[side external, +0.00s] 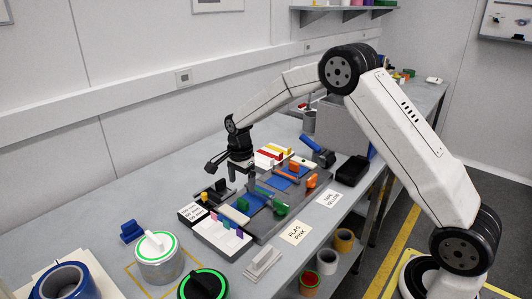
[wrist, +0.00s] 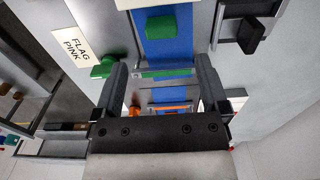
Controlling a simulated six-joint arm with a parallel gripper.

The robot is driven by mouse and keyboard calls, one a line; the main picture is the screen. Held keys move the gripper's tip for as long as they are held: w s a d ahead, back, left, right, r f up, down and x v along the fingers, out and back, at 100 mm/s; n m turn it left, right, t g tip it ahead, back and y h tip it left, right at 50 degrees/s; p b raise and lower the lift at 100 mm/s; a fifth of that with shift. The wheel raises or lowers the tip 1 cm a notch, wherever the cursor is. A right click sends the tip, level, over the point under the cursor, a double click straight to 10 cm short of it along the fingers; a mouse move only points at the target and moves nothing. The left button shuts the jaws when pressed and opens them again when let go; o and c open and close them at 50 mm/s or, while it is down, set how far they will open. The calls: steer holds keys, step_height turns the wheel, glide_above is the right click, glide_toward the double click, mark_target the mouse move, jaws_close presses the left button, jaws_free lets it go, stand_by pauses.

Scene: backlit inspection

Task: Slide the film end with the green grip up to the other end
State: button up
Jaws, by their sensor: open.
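In the wrist view a green grip (wrist: 160,28) sits on a blue film strip (wrist: 180,48) that runs away from the top edge between my fingers. A green bar (wrist: 165,73) crosses the strip, with a green knob (wrist: 103,68) at its left. The side external view also shows the green knob (side external: 280,209) and blue film (side external: 252,203). My gripper (side external: 240,178) is open above the grey fixture; its fingers (wrist: 160,65) show apart in the wrist view, with nothing held. I cannot make out where the two film ends lie relative to each other.
An orange knob (side external: 312,181) and second blue strip (side external: 281,183) are farther along the fixture. A FLAG PINK card (side external: 296,232) lies in front. A black knob (wrist: 251,34) stands right of the strip. Cans and a blue roll (side external: 62,282) occupy the near left.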

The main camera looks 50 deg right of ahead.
mark_target(243, 200)
steer(key=shift+w+f, duration=0.1)
steer(key=shift+f, duration=0.1)
steer(key=shift+f, duration=3.7)
jaws_close()
steer(key=shift+d, duration=1.4)
jaws_free()
